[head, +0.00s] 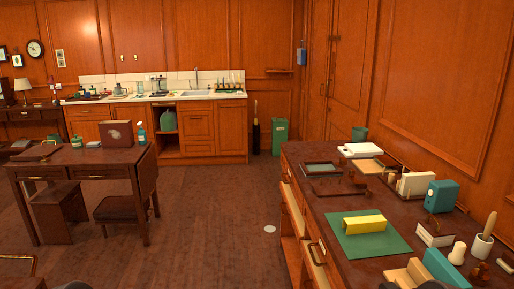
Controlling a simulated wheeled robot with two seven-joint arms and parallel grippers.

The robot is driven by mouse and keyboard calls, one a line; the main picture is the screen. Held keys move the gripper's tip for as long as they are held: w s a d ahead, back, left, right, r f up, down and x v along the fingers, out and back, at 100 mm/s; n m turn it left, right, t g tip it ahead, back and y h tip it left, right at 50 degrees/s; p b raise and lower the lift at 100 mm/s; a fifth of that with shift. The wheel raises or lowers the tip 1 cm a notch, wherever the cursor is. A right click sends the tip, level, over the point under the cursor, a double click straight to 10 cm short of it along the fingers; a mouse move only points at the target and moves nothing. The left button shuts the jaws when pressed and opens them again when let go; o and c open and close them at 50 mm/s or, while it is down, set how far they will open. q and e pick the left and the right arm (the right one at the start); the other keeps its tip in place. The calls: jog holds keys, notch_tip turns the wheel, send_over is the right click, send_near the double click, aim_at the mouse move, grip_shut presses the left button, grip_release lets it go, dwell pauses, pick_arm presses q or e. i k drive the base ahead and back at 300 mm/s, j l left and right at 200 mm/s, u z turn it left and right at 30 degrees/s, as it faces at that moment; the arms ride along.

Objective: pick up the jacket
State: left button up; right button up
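I see no jacket anywhere in the head view. Neither of my grippers can be made out in this view. Small dark shapes at the bottom edge, one left of the middle and one at the right, are cut off and I cannot tell what they are.
A long dark desk (345,215) with a green mat (362,246), yellow block (364,223) and clutter fills the right; some drawers stand open. A table (105,162) with stools stands left. A counter (213,130) and green bin (280,135) are behind. The middle floor (215,225) is free.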

aim_at(359, 225)
jog(key=i+j, duration=0.1)
jog(key=j, duration=0.2)
jog(key=i+j, duration=0.15)
jog(key=j, duration=0.2)
jog(key=i+j, duration=0.1)
jog(key=j, duration=0.2)
jog(key=z, duration=1.85)
